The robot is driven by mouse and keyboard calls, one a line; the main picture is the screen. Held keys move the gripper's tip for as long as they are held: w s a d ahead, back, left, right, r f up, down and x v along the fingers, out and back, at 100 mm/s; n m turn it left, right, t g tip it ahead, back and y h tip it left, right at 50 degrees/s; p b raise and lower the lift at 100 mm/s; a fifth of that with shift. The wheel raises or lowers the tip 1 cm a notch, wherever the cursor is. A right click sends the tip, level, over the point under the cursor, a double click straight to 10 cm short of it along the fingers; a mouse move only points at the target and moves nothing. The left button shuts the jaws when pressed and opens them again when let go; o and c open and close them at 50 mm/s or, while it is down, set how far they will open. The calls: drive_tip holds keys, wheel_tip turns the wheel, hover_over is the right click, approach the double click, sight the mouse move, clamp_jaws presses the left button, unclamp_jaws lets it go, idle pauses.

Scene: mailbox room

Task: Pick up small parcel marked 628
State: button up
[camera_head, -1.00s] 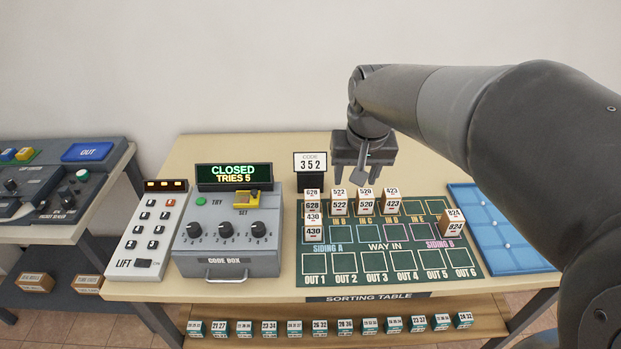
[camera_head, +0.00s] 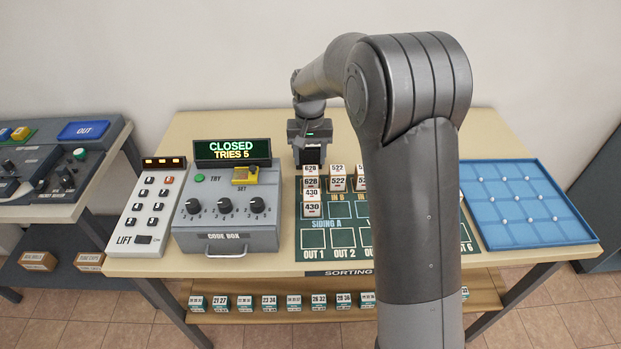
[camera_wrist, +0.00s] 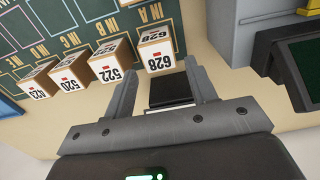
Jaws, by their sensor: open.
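The small parcel marked 628 (camera_head: 310,176) stands upright on the sorting table's green board (camera_head: 312,239), at the back left in the column of IN A. It also shows in the wrist view (camera_wrist: 157,52), just beyond the fingertips and apart from them. My gripper (camera_head: 311,150) is open and empty behind the parcel, close to it. In the wrist view my gripper (camera_wrist: 157,78) has its two fingers spread, with the parcel near the gap between their tips.
Parcel 430 (camera_head: 312,204) stands right in front of 628. Parcel 522 (camera_head: 337,179) stands to its right, with 520 (camera_wrist: 105,62) and 423 (camera_wrist: 38,80) farther along the row. The code box (camera_head: 225,215) is close on the left. A blue tray (camera_head: 528,238) lies at right.

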sight(310, 170)
wheel_tip(310, 170, down, 9)
drive_tip(key=shift+d+r, duration=0.1)
drive_tip(key=shift+r, duration=0.1)
idle(0.3)
drive_tip(key=shift+c, duration=0.5)
drive_tip(key=c, duration=0.7)
drive_tip(key=shift+r, duration=0.15)
